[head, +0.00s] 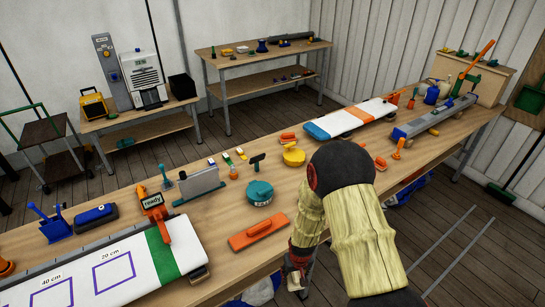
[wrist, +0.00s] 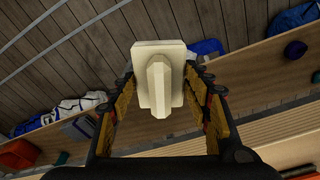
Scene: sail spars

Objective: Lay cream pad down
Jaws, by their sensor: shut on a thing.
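The cream pad (wrist: 142,62) is a flat rectangular plate with a raised cream handle along its middle. In the wrist view it sits between the two yellow-lined fingers of my gripper (wrist: 160,84), which is shut on it. The floor and a lower wooden shelf show behind it, so it is held in the air. In the head view my gripper (head: 297,268) is by the front edge of the long workbench (head: 225,212), partly covered by my arm.
An orange pad (head: 258,231) and a teal round container (head: 259,192) stand on the bench near my arm. A white board with a green band (head: 165,247) lies at the left with an orange clamp (head: 153,204). Blue and white bags (wrist: 75,108) lie below.

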